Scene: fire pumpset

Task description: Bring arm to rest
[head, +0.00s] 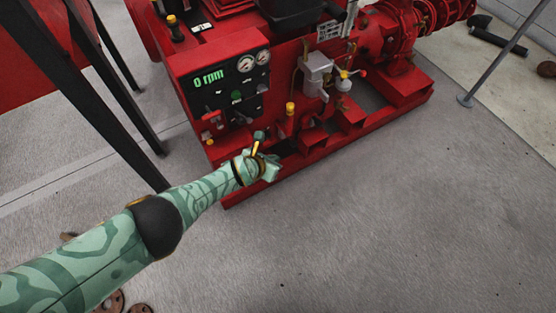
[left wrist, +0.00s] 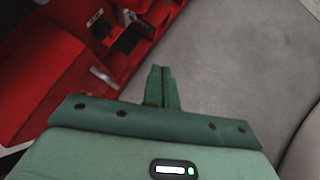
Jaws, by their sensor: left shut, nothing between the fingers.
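My left arm reaches in from the lower left in the head view, patterned in pale and dark green. Its gripper (head: 268,160) is in front of the lower left corner of the red pumpset (head: 190,67), near the base frame. I cannot tell from the head view whether it touches the frame. In the left wrist view the gripper's two green fingers (left wrist: 163,88) are together with nothing between them. The control panel (head: 228,80) reads "0 rpm" in green and carries two round gauges. My right gripper is in neither view.
Dark posts (head: 112,100) stand at the left, close to my left arm. A thin grey pole (head: 498,66) stands at the upper right. Brown round pieces (head: 122,302) lie on the floor at the lower left. The grey floor (head: 400,220) at the lower right is clear.

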